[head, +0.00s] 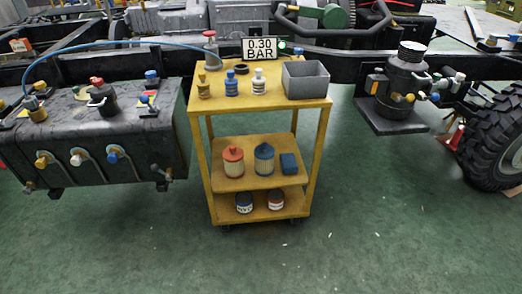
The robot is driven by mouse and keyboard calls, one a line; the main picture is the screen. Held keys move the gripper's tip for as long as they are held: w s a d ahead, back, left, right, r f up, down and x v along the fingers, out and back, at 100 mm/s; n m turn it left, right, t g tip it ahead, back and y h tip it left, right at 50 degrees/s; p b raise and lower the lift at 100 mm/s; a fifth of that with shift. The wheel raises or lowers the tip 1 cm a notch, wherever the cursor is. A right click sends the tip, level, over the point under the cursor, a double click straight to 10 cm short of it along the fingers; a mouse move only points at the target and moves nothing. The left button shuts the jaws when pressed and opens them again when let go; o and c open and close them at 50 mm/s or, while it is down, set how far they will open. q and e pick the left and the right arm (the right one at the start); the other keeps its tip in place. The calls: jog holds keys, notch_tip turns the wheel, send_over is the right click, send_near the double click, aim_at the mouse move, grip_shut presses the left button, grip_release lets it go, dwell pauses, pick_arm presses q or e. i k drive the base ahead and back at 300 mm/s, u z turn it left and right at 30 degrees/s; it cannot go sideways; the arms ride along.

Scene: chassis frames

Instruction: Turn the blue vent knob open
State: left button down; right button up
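Several small blue parts are in the head view, and I cannot tell which is the vent knob. One blue knob (113,153) is on the front face of the dark tank (140,140) at left, in a row with a yellow knob (42,160) and a white knob (77,158). Another blue knob (152,75) is on the tank's top right. A small blue part (435,97) is beside the black canister (408,75) at right. Whether any is open or shut is too small to tell. Neither of my grippers is in view.
A yellow cart (200,106) stands in the middle, with fittings and a grey bin (306,80) on top. A blue hose (110,43) arches over the tank. A tyre (497,140) is at right. The front floor is clear.

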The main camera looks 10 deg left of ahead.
aim_at(298, 51)
jog(key=z, duration=1.5)
jog(key=i, duration=1.55)
jog(key=u, duration=2.05)
